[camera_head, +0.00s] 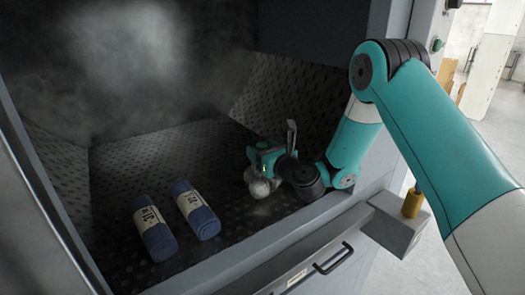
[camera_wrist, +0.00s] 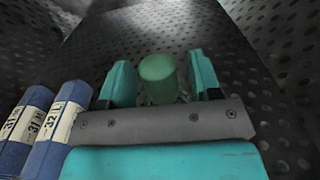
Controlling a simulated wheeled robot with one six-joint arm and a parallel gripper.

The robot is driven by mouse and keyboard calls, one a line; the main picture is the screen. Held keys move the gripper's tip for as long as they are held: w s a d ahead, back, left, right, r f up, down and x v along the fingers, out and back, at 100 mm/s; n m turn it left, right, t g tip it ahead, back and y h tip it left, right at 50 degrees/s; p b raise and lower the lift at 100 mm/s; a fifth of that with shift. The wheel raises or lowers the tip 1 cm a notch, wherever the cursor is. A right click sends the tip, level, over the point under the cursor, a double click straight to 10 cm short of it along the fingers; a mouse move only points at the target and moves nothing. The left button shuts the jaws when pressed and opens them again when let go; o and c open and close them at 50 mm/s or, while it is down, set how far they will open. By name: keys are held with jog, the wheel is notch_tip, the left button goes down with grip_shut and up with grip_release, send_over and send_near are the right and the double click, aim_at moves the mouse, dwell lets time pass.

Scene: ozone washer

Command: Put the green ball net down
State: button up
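The green ball net (camera_head: 261,187) is a pale, ball-like bundle low in the chamber, directly under my gripper (camera_head: 264,155). In the wrist view its green round top (camera_wrist: 158,76) stands between the two teal fingers of my gripper (camera_wrist: 161,80). The fingers are apart, with a narrow gap showing on the right side of the green top. The left finger is very close to it, and I cannot tell if it touches. The net's lower part is mostly hidden by the gripper in the wrist view. It appears at or very near the chamber floor.
Two rolled blue towels with white number labels, 31 (camera_head: 154,228) and 32 (camera_head: 196,209), lie on the dimpled dark chamber floor (camera_head: 125,170) to the left. Mist hangs at the back left. The chamber's front edge and a drawer handle (camera_head: 333,258) are at the front.

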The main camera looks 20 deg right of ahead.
jog(key=shift+r, duration=0.15)
jog(key=shift+s+d+f+b, duration=0.1)
jog(key=shift+s+f+b, duration=0.15)
jog(key=shift+b, duration=0.05)
jog(key=b+v, duration=1)
jog(key=s+a+r+n+g+y, duration=0.2)
jog(key=s+a+n+g+y, duration=0.85)
jog(key=n, duration=0.95)
jog(key=s+d+f+n+g+h, duration=0.1)
jog(key=s+f+n+g+h, duration=0.1)
jog(key=s+n+h, duration=0.4)
jog(key=s+d+f+n+g+h, duration=0.1)
jog(key=s+n+g+h, duration=0.3)
jog(key=s+n, duration=0.8)
jog(key=shift+s+d+f+n+g+h, duration=0.25)
jog(key=shift+s+f+n+g+h, duration=0.1)
jog(key=shift+n+h, duration=0.55)
